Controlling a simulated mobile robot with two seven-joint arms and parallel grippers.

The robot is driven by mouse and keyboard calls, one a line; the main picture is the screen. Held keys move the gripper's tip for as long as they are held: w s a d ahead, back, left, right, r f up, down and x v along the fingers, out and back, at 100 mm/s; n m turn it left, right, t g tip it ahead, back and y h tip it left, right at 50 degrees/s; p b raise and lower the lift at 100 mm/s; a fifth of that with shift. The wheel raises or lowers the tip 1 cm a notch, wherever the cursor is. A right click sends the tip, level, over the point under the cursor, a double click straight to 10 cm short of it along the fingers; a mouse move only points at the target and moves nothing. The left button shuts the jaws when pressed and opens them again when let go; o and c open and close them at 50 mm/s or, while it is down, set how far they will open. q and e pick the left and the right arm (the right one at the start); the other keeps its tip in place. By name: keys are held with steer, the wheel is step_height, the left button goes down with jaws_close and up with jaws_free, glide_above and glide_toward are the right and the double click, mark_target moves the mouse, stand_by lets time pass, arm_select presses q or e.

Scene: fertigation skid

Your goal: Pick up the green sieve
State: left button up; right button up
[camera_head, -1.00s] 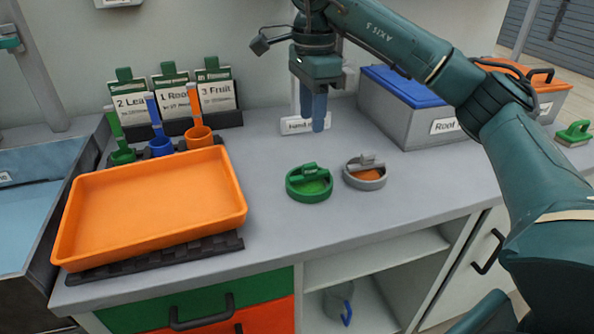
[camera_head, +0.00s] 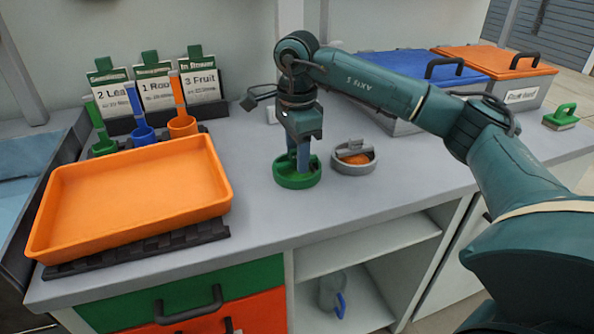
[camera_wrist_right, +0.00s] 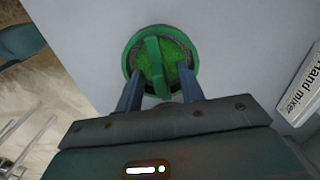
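The green sieve (camera_head: 298,183) is a round, low dish with a bar handle across its top, lying on the grey worktop. In the right wrist view the sieve (camera_wrist_right: 154,66) shows its green mesh and the bar. My right gripper (camera_head: 301,163) points down at it, fingers low over its top. In the wrist view the right gripper (camera_wrist_right: 162,84) is open, one finger on each side of the bar, with gaps between. Whether the fingertips touch the mesh is hard to tell. My left gripper is not in view.
A grey sieve with orange mesh (camera_head: 355,159) stands close to the right of the green one. An orange tray (camera_head: 130,195) lies to the left, with scoops behind it. Lidded boxes stand at the back right. The worktop in front of the sieves is clear.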

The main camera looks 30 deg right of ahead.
jaws_close()
stand_by(0.4)
